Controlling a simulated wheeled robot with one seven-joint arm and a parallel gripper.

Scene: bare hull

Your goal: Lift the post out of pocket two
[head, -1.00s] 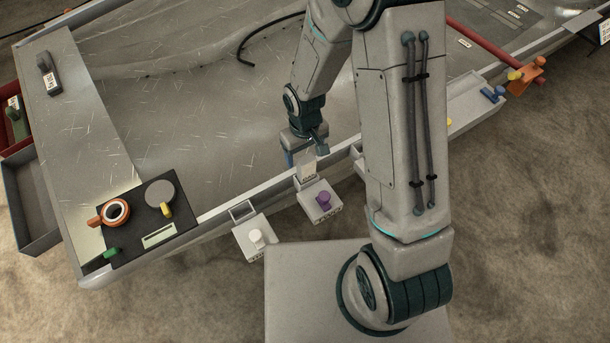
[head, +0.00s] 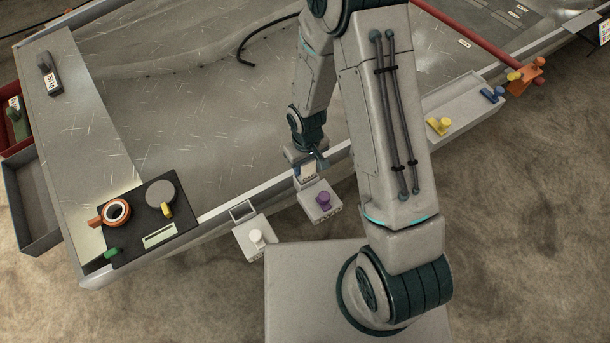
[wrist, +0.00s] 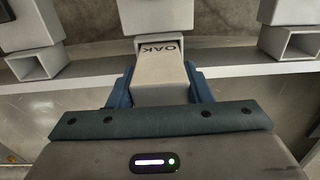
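A pale post (head: 308,171) marked OAK stands in an open-topped pocket fixed to the outside of the table edge, behind the block with the purple knob (head: 323,199). In the wrist view the post (wrist: 163,75) sits between my two blue fingers, its far end inside the pocket mouth (wrist: 148,45). My gripper (head: 309,163) is around the post, one finger on each side. The fingers lie very near its sides; I cannot tell whether they press on it. The pocket's number is not readable.
An empty pocket (head: 242,210) with a white-knobbed block (head: 256,238) is to the left. A dark panel (head: 140,222) with an orange ring and small knobs lies at the table's left corner. The tabletop middle is mostly clear.

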